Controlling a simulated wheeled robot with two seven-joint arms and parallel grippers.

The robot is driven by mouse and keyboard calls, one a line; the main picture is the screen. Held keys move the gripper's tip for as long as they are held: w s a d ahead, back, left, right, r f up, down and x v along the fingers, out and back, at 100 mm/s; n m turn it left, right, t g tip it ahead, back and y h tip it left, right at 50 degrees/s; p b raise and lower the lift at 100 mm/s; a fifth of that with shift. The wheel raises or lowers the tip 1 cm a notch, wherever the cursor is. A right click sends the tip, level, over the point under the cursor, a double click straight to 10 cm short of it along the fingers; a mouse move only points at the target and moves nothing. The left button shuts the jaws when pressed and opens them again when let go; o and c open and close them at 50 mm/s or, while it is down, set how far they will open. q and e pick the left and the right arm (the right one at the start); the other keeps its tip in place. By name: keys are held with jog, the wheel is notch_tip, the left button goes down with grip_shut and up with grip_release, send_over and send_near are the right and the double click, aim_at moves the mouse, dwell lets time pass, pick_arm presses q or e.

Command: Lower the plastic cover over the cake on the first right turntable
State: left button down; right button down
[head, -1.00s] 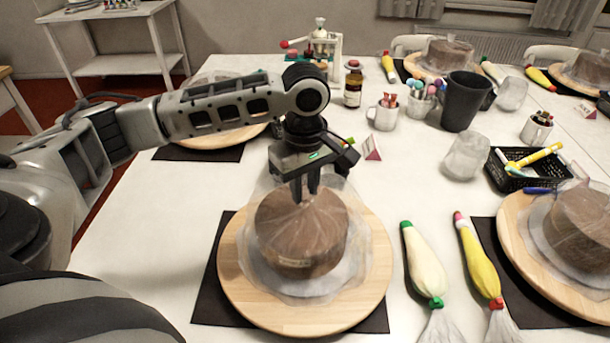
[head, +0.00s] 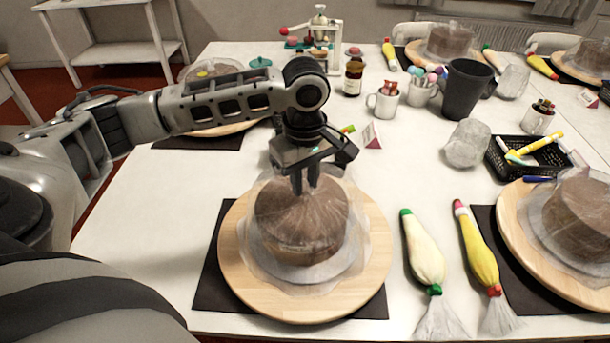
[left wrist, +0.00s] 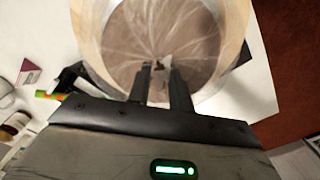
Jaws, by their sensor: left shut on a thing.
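A brown cake (head: 302,215) stands on a round wooden turntable (head: 372,270) in the front middle of the table. A clear plastic cover (head: 345,230) lies around the cake, its wrinkled film showing over the top and sides. My left gripper (head: 305,190) is above the cake, pointing down, shut on the top of the cover. In the left wrist view the cover (left wrist: 190,20) gathers between the fingertips (left wrist: 160,68). Whether the cover's rim touches the turntable all round, I cannot tell. My right gripper is not in view.
Two piping bags (head: 424,250) (head: 477,250) lie to the right of the turntable. Another covered cake on a turntable (head: 515,215) is at the right edge. A black basket (head: 530,165), cups and a dark tumbler (head: 466,95) stand farther back.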

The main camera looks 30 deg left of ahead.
pick_arm(q)
jog(key=shift+f, duration=0.15)
jog(key=c, duration=1.2)
grip_release()
jog(key=shift+r, duration=3.55)
jog(key=shift+f, duration=0.1)
